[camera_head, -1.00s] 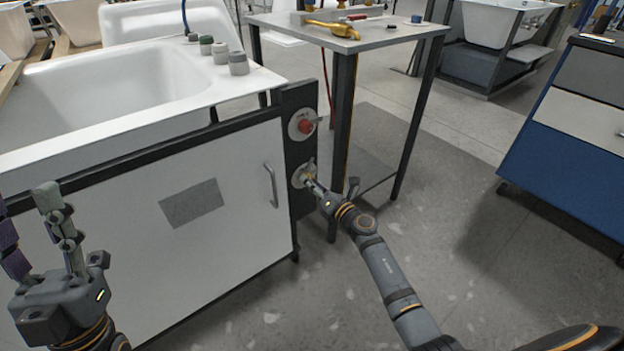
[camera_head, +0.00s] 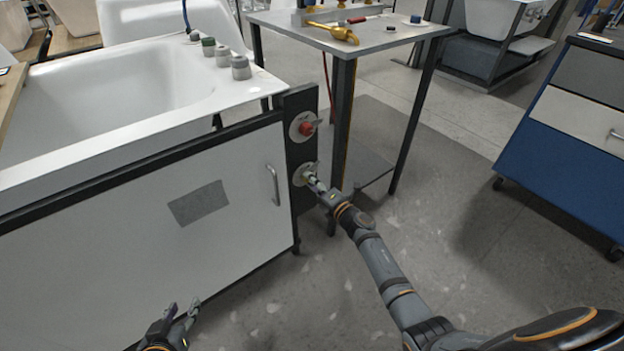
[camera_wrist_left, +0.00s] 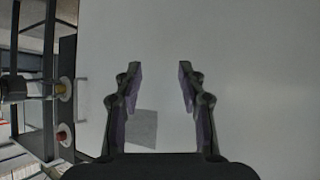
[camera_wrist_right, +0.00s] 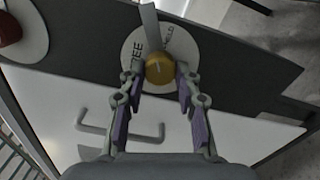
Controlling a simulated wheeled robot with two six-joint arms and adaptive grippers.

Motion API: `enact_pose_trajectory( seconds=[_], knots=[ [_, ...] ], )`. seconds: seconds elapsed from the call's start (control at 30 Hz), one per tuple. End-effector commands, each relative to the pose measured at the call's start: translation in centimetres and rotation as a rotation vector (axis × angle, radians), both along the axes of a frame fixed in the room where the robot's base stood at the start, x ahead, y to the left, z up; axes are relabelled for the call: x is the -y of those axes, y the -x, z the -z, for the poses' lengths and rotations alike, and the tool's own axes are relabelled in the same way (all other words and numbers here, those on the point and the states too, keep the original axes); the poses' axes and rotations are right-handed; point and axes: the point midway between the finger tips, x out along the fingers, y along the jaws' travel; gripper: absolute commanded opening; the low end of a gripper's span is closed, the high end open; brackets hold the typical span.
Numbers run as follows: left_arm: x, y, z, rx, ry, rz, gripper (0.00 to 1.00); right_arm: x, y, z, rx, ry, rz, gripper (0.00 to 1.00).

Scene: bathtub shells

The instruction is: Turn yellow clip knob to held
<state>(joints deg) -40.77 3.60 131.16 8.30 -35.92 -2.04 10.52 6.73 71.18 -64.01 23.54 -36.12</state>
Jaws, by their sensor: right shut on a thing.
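The yellow clip knob (camera_wrist_right: 160,67) sits on a round pale dial (camera_wrist_right: 137,43), lettered FREE and apparently HELD, on the dark end post of the tub stand. A pale flat pointer (camera_wrist_right: 150,22) sticks up from the knob in the right wrist view. My right gripper (camera_head: 314,182) is shut on this knob, a fingertip at each side. The dial also shows in the head view (camera_head: 299,174), the knob mostly hidden by the gripper. My left gripper (camera_head: 183,311) is low at the front; the left wrist view (camera_wrist_left: 157,68) shows it open and empty, facing the white panel.
A red knob (camera_head: 307,129) on its own dial sits above on the post. The white panel (camera_head: 120,245) has a bar handle (camera_head: 272,185) and grey patch. A small table (camera_head: 380,38) with a brass tap stands behind. A blue cabinet (camera_head: 560,150) stands right; open floor lies between.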

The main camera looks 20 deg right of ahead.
Motion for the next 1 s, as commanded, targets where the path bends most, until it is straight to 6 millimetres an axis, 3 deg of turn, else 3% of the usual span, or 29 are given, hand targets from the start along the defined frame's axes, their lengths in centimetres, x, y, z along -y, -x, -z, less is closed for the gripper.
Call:
enact_pose_trajectory(
  seconds=[0.2, 0.3, 1.0],
  knots=[
    [0.7, 7.7, 6.3, -0.369, 0.017, 0.028, 0.40, 0.0, 0.0, -0.2, -0.043, -0.113, 0.001, 0.01],
    [0.9, 10.4, 7.7, -0.489, 0.021, 0.039, 0.40, 0.0, 0.0, -0.2, -0.061, -0.163, 0.001, 0.01],
    [0.1, 10.6, 5.3, -0.609, -0.025, 0.045, 0.40, 0.0, 0.0, -0.1, -0.169, -0.460, 0.001, 0.01]
  ],
)
